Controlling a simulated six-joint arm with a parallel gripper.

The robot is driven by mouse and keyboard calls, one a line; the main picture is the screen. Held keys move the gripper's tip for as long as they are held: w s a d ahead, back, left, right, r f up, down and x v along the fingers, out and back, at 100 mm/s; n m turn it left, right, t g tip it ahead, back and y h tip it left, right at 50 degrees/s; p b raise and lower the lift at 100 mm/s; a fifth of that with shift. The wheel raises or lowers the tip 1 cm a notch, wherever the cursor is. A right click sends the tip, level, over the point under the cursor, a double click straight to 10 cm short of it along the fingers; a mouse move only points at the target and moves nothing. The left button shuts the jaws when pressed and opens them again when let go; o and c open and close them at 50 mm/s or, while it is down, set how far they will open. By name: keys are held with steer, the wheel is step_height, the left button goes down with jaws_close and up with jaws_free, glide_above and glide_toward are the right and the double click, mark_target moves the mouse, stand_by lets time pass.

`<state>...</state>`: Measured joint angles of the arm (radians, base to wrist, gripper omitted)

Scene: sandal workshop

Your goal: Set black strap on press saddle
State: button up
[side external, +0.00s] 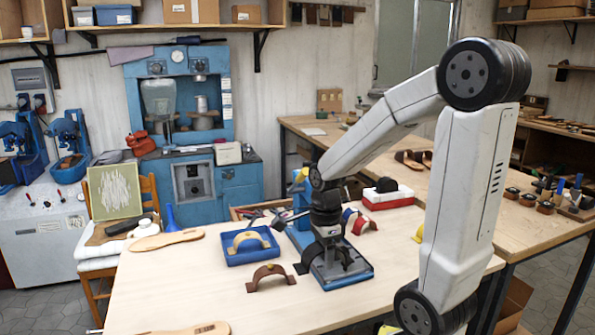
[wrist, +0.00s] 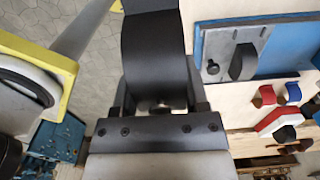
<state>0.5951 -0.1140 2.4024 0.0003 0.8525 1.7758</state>
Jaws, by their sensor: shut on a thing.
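My gripper (side external: 328,243) points down over the blue press base and its grey plate (side external: 338,273) in the side view. It is shut on the black strap (wrist: 155,55), which curves up between the fingers in the wrist view. In the side view the dark strap (side external: 345,258) shows just under the gripper; whether it touches the plate I cannot tell. In the wrist view the press plate (wrist: 222,50) lies to the right of the strap, and a dark raised piece (wrist: 243,62), possibly the saddle, stands on it. My gripper hides part of the press in the side view.
A blue tray (side external: 262,258) with a tan strap (side external: 248,240) and a loose brown strap (side external: 270,275) lie left of the press. Red and blue straps (side external: 360,220) and a red-and-white box (side external: 388,202) are behind.

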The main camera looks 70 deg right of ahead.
steer(key=w+d, duration=0.1)
steer(key=d, duration=0.5)
steer(key=d+f, duration=0.1)
steer(key=d, duration=0.5)
steer(key=w+d+f, duration=0.1)
steer(key=d, duration=0.5)
steer(key=shift+w+d+f, duration=0.1)
steer(key=shift+w, duration=0.25)
steer(key=shift+f, duration=0.15)
steer(key=shift+f, duration=3.8)
steer(key=shift+f, duration=0.3)
steer(key=o, duration=1.3)
steer(key=shift+o, duration=0.2)
steer(key=shift+r, duration=3.5)
